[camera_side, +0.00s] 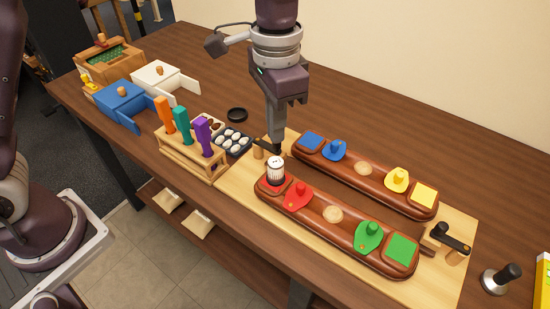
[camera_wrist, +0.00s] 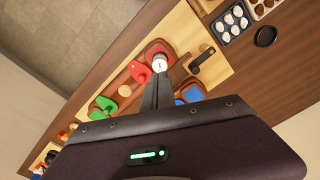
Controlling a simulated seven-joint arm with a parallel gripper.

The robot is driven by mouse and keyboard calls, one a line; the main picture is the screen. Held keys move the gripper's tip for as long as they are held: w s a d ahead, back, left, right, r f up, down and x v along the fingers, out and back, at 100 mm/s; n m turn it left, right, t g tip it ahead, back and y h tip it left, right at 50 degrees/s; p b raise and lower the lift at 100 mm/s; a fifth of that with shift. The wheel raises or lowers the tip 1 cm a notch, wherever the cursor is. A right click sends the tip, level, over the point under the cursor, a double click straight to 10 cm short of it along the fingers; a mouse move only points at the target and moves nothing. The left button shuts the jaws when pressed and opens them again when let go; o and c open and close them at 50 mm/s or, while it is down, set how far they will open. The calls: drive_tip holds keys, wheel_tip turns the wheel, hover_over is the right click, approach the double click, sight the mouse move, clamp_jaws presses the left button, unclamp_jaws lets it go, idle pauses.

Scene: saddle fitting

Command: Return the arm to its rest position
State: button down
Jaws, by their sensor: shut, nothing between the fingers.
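My gripper (camera_side: 276,146) is shut and empty, pointing down just behind a small white cylinder with dark markings (camera_side: 275,168). In the wrist view, my gripper (camera_wrist: 158,78) shows its closed fingers reaching toward the white cylinder (camera_wrist: 159,62). The cylinder stands upright on the left end of the front brown saddle bar (camera_side: 342,240). That bar carries a red piece (camera_side: 298,196) and a green piece (camera_side: 369,237). The rear brown bar (camera_side: 366,180) carries a blue piece (camera_side: 334,150) and a yellow piece (camera_side: 397,179). I cannot tell whether the fingertips touch anything.
A wooden rack (camera_side: 190,154) with orange, teal and purple handles stands left of the light board (camera_side: 240,185). A compartment tray (camera_side: 232,138), a black ring (camera_side: 237,114) and open boxes (camera_side: 122,98) lie beyond. A clamp (camera_side: 447,239) and a black-handled tool (camera_side: 501,279) are at right.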

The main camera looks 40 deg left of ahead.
drive_tip(key=s+a+r+n+t, duration=0.3)
drive_tip(key=s+a+r, duration=0.6)
drive_tip(key=a+r, duration=0.15)
drive_tip(key=s+a+f+n+t, duration=0.1)
drive_tip(key=s+a, duration=0.4)
drive_tip(key=s, duration=0.7)
drive_tip(key=shift+a+f+n+t, duration=0.2)
drive_tip(key=shift+f+n+t, duration=0.2)
drive_tip(key=shift+n+t, duration=0.5)
